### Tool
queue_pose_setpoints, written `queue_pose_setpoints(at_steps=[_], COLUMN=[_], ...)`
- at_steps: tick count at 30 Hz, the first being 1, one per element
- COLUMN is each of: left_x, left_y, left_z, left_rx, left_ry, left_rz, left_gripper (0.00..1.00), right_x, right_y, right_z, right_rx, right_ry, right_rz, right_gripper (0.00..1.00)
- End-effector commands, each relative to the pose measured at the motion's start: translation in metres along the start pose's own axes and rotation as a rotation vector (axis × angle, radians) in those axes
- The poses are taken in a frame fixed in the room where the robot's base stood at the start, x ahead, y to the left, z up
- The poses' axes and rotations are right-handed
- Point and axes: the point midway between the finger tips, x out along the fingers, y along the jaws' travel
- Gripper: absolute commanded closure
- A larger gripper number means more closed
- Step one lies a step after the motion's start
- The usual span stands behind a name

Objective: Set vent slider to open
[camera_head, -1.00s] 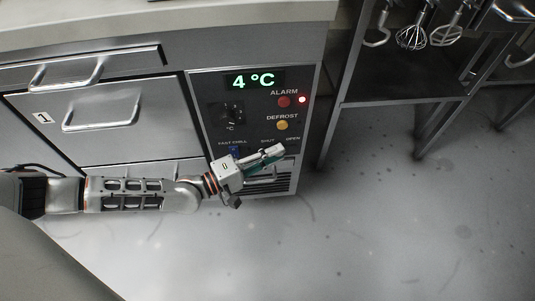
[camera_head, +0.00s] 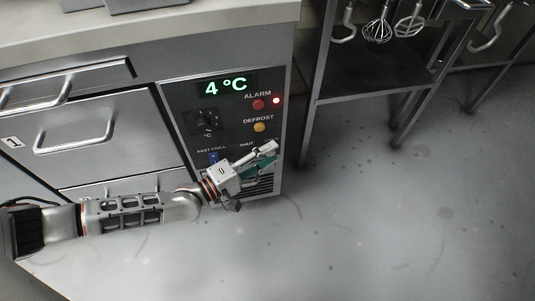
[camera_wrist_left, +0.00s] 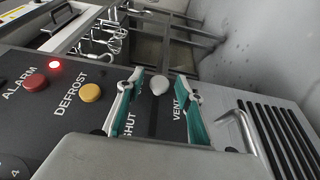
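The vent slider's pale rounded knob (camera_wrist_left: 159,84) shows in the left wrist view. It stands at the upper end of a dark slot, away from the SHUT label and towards the OPEN side; the slot's far end is hidden behind it. My left gripper (camera_wrist_left: 158,92) is open, its teal-padded fingers either side of the knob with gaps to both. In the head view my left gripper (camera_head: 267,157) is at the lower right of the control panel (camera_head: 183,122), covering the slider and part of the OPEN label. My right gripper is not in view.
The red alarm button (camera_head: 258,104), yellow defrost button (camera_head: 260,127) and dial (camera_head: 207,121) sit above the gripper. A vent grille (camera_wrist_left: 283,135) and a metal handle-like part (camera_wrist_left: 240,128) are close by. A steel rack (camera_head: 370,80) stands right; the floor there is clear.

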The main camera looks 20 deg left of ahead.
Motion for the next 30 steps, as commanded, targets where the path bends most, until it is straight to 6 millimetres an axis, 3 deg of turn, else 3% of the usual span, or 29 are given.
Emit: queue_pose_setpoints(at_steps=[5, 18, 24, 30], left_x=[-0.015, -0.098, -0.116, -0.119], left_y=[-0.001, -0.001, 0.0, 0.001], left_z=[-0.001, 0.001, 0.0, 0.001], left_rx=[0.0, 0.0, 0.0, 0.0], left_ry=[0.001, -0.001, -0.001, -0.002], left_rz=[-0.003, -0.003, 0.0, 0.001], left_gripper=[0.64, 0.64, 0.64, 0.64], right_x=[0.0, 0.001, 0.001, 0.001], right_y=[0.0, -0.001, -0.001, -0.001], right_z=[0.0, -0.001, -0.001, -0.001], right_rx=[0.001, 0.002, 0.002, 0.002], right_ry=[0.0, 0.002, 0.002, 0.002], right_rz=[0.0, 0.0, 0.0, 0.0], right_gripper=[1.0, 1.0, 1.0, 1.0])
